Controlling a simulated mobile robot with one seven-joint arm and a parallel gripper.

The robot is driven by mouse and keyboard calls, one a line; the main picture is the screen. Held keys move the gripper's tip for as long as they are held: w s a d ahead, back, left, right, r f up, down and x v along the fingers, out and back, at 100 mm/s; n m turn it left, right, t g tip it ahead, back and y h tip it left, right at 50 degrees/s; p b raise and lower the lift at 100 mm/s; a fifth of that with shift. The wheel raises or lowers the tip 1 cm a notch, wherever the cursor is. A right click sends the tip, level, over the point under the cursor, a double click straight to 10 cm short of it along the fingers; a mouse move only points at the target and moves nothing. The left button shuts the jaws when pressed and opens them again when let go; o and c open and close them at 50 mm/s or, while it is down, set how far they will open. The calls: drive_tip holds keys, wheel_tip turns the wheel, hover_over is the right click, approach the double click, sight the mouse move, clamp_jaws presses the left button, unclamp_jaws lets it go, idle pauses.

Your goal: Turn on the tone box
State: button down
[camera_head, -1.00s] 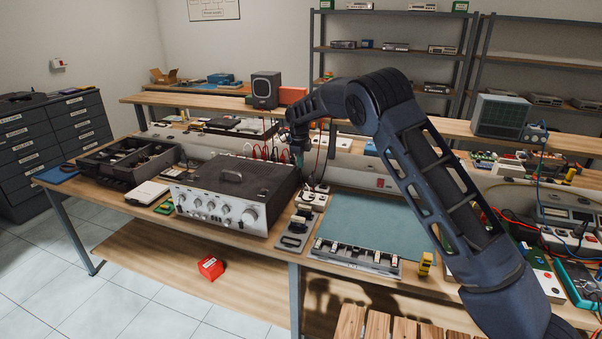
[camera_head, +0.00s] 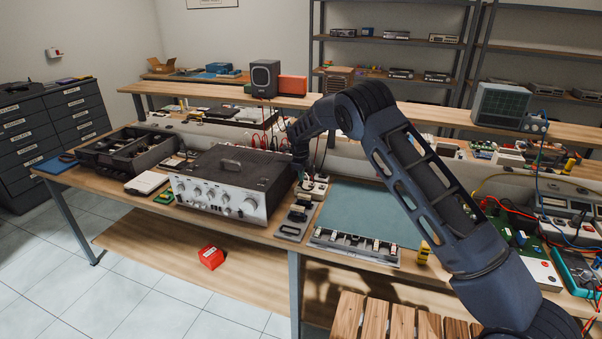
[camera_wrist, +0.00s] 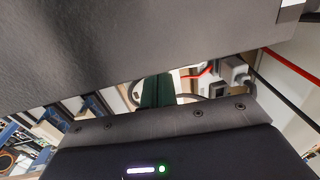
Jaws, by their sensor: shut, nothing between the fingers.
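A wide dark box with a silver front of several knobs (camera_head: 218,196) stands on the workbench left of centre; I take it for the tone box, though no label is readable. A handle lies on its dark top. My gripper (camera_head: 300,176) is shut and empty, pointing down close to the box's right rear side. In the wrist view my gripper (camera_wrist: 157,92) shows as green fingers beside a large dark surface, probably the box (camera_wrist: 120,40). I cannot tell if they touch. The power switch cannot be made out.
A socket strip with plugs (camera_head: 314,188) and upright cables are right beside my gripper. A grey tray (camera_head: 293,229) lies right of the box, then a green mat (camera_head: 365,214). A raised shelf (camera_head: 215,100) runs behind.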

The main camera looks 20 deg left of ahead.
idle(0.3)
drive_tip(key=shift+f, duration=0.25)
drive_tip(key=shift+s, duration=0.1)
drive_tip(key=shift+s+r, duration=0.2)
drive_tip(key=shift+s, duration=0.45)
wheel_tip(320, 180, up, 14)
drive_tip(key=s, duration=0.1)
drive_tip(key=shift+s, duration=0.35)
idle(0.3)
idle(0.3)
